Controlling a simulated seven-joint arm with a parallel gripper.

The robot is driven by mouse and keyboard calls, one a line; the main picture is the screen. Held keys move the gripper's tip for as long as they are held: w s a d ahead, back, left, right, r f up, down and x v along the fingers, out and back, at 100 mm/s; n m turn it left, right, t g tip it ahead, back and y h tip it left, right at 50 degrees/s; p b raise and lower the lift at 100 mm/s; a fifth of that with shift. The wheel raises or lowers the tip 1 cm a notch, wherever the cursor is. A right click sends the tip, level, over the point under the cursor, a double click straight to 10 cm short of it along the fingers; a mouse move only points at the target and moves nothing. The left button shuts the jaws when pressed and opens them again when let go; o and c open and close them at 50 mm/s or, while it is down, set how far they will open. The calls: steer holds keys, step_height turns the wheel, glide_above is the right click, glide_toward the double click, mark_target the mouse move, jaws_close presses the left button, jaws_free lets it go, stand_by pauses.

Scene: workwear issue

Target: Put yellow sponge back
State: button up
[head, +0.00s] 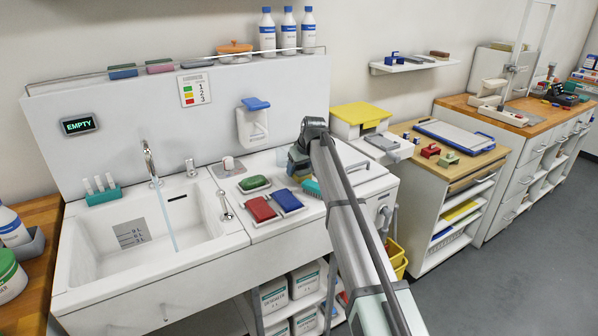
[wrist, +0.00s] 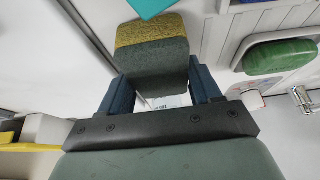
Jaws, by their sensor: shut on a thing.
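The yellow sponge (wrist: 150,32) shows in the wrist view as a block with a yellow band and a dark grey-green face. My gripper (wrist: 160,82) is shut on it, with one blue finger at each side. In the head view my gripper (head: 299,164) is over the white counter (head: 347,169) right of the sink. The sponge is hard to make out there. Blue (head: 122,72), pink (head: 160,67) and dark green (head: 194,62) sponges lie in a row on the railed ledge (head: 82,79) above the sink.
A teal brush (head: 312,187) is close to my gripper. An orange pot (head: 234,48) and bottles (head: 288,28) occupy the ledge's right part.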

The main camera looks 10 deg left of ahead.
steer(key=shift+f, duration=0.6)
steer(key=shift+f, duration=0.15)
steer(key=o, duration=1)
steer(key=v, duration=1.2)
